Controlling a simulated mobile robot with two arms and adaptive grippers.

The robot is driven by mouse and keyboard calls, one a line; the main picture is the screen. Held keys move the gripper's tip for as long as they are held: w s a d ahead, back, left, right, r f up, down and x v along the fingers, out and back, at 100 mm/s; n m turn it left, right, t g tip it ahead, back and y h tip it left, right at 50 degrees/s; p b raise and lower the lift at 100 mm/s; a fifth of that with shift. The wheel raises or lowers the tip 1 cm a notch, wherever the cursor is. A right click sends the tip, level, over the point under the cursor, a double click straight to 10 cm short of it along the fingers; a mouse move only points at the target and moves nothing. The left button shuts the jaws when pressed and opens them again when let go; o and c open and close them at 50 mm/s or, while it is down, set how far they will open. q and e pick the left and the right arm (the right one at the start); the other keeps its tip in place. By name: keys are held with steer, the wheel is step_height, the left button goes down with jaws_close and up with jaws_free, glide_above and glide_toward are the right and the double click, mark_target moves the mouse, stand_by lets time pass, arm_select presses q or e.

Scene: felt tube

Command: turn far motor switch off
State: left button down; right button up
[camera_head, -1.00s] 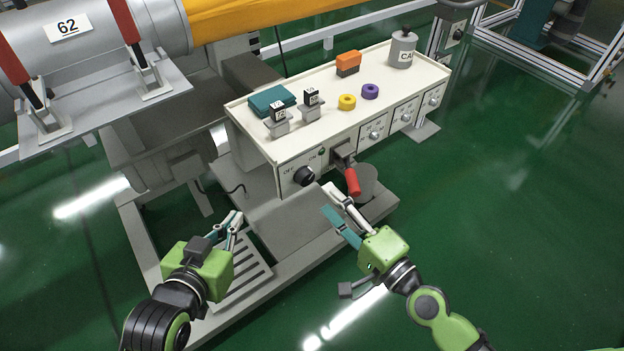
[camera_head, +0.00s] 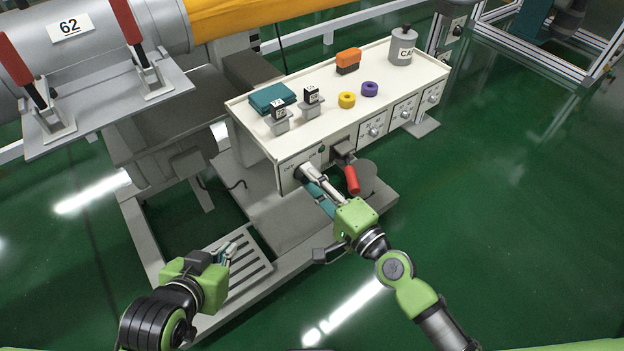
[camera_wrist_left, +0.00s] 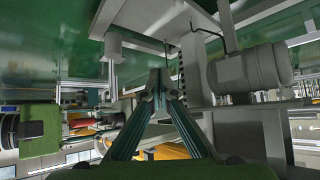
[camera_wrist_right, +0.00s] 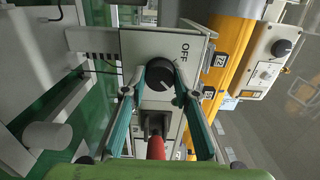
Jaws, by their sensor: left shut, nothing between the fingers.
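A round black knob (camera_wrist_right: 158,75) sits on the end panel of the cream control box (camera_head: 262,143), beside an "OFF" label. In the head view my right gripper (camera_head: 308,178) mostly covers the knob. In the right wrist view the two teal fingers (camera_wrist_right: 160,80) stand on either side of the knob, close to its edges. I cannot tell whether they press on it. A second black knob (camera_wrist_right: 282,47) shows on another box farther off. My left gripper (camera_head: 230,250) is shut and empty, low over the slotted base; its fingertips (camera_wrist_left: 158,82) meet in the left wrist view.
A red-handled lever (camera_head: 351,178) juts from the box's front, right of my right gripper. On the box top are a teal block (camera_head: 271,97), small rings, an orange block (camera_head: 348,58) and a grey canister (camera_head: 403,48). Open green floor lies to the right.

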steer(key=shift+n, duration=0.3)
arm_select(q)
steer(key=s+a+f+g+y+p, duration=0.1)
steer(key=s+a+g+p, duration=0.15)
steer(key=s, duration=0.35)
steer(key=s+a+f+g+p, duration=0.1)
steer(key=s+f+g+p, duration=0.15)
steer(key=s, duration=0.35)
step_height(320, 180, down, 9)
steer(key=w+g+p, duration=0.1)
steer(key=w, duration=0.1)
steer(key=shift+d+p, duration=0.15)
steer(key=shift+p, duration=0.25)
arm_select(e)
steer(key=shift+n, duration=8)
